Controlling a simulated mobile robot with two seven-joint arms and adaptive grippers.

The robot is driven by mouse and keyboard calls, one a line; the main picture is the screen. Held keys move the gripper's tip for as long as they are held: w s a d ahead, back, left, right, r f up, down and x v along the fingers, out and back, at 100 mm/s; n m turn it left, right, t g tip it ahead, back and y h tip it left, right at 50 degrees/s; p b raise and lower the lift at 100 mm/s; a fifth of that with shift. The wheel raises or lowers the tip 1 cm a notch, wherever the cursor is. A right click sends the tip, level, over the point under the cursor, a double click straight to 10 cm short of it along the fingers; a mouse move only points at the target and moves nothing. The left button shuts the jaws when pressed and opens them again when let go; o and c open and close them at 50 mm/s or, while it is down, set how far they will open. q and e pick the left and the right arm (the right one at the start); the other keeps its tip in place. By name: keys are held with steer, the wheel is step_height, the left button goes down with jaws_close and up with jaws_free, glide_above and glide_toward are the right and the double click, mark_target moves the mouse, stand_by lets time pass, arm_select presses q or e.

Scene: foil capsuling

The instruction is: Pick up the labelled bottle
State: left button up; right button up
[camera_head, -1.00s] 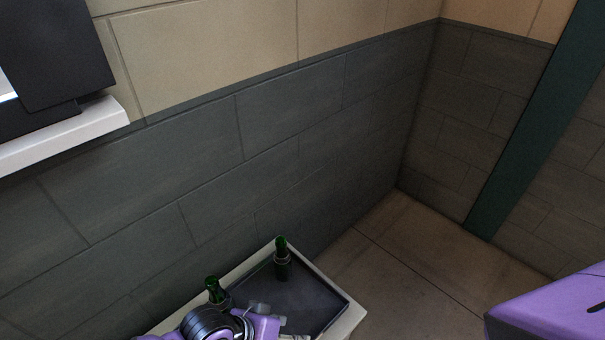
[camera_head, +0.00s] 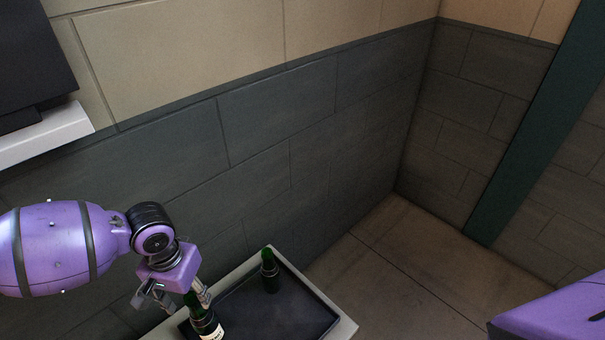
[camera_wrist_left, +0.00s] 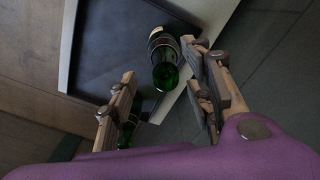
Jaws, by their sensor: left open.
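The labelled bottle (camera_head: 207,325) is dark green with a pale label and stands on the dark tray (camera_head: 307,318) at the bottom of the head view. My left gripper (camera_head: 175,298) is open at its neck, and one finger overlaps the bottle in that view. In the left wrist view the bottle (camera_wrist_left: 164,62) shows between the spread fingers of my left gripper (camera_wrist_left: 157,84), neck toward the camera, with a pale label edge at its far end. Contact with the fingers cannot be told. My right gripper is not in view.
A second green bottle (camera_head: 269,271) stands near the tray's far corner; in the left wrist view it (camera_wrist_left: 128,130) is partly hidden by a finger. The grey tiled wall (camera_head: 270,140) runs close behind the tray. Floor (camera_head: 400,270) to the right is clear.

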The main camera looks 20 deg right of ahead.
mark_target(200, 309)
arm_select(q)
steer(key=shift+w+d, duration=0.1)
steer(key=shift+f, duration=0.2)
steer(key=f, duration=0.7)
steer(key=shift+w+d+f+b, duration=0.15)
steer(key=shift+d+b, duration=0.05)
steer(key=shift+b, duration=0.15)
jaws_close()
